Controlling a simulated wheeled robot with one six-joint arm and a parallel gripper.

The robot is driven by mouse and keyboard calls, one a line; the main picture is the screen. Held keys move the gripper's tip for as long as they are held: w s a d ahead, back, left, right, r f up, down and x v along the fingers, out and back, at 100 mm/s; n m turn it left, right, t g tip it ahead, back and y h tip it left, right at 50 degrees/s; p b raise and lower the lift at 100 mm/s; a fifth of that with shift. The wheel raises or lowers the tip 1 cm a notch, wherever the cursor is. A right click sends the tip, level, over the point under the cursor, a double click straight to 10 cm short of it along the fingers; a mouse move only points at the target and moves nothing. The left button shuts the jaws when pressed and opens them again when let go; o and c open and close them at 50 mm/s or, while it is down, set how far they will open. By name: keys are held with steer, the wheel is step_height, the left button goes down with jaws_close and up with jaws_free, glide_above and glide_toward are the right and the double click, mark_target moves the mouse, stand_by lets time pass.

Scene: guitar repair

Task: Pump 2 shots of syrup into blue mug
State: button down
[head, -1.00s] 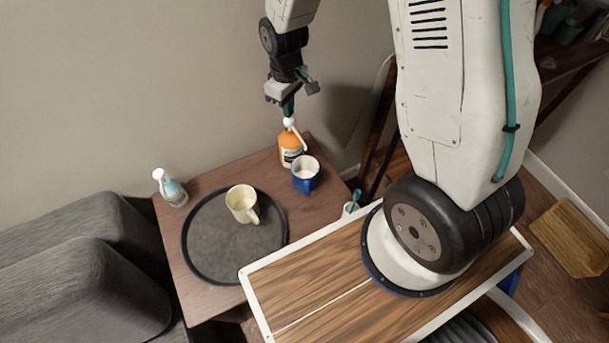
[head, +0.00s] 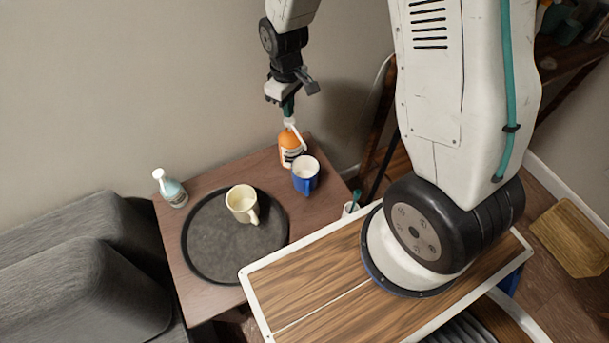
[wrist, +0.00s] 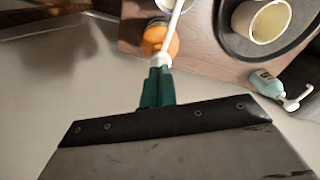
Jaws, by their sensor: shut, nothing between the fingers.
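An orange syrup bottle (head: 291,148) with a white pump top (head: 290,122) stands at the back right of the small table; the wrist view also shows it (wrist: 153,35). The blue mug (head: 306,182) stands upright just in front and right of it, and the white spout (wrist: 178,16) points toward the mug. My gripper (head: 288,111) is shut and empty, pointing down with its fingertips at the pump top. They seem to touch it. The wrist view shows the closed green fingertips (wrist: 160,68) against the white pump.
A round dark tray (head: 215,262) holds a cream mug (head: 242,203). A pale blue pump bottle (head: 173,190) stands at the table's back left corner. A small white cup (head: 350,209) is near the right edge. A wall is close behind the table.

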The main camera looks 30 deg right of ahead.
steer(key=shift+f, duration=0.1)
steer(key=shift+f, duration=1.4)
steer(key=shift+r, duration=1.5)
steer(key=shift+f, duration=0.15)
steer(key=shift+f, duration=1.3)
steer(key=shift+r, duration=1.4)
